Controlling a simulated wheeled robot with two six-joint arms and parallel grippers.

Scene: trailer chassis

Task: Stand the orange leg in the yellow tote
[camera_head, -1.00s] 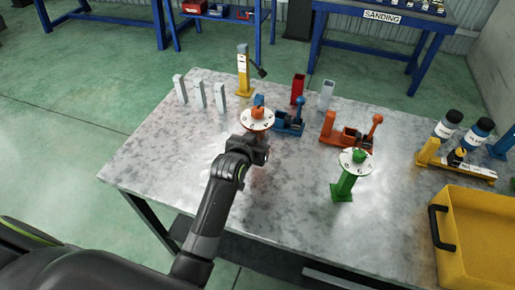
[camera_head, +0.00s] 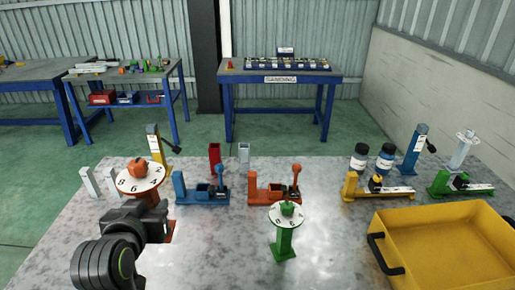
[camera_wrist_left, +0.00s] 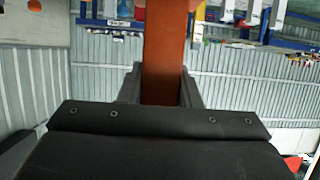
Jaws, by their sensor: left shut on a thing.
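The orange leg (camera_head: 152,198) is at the left of the head view, upright, with a white numbered disc and an orange knob on top. My left gripper (camera_head: 160,214) is shut on its shaft below the disc. In the left wrist view the orange shaft (camera_wrist_left: 165,62) stands between the two fingers. The gripper hides part of the leg in the head view, and I cannot tell whether its foot touches the table. The yellow tote (camera_head: 446,250) is at the right front of the table, open, with a black handle on its left side. My right gripper is out of view.
A green leg (camera_head: 285,240) with a numbered disc stands between the orange leg and the tote. Blue (camera_head: 203,194) and orange (camera_head: 273,193) fixtures stand behind it. The front middle of the table is clear.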

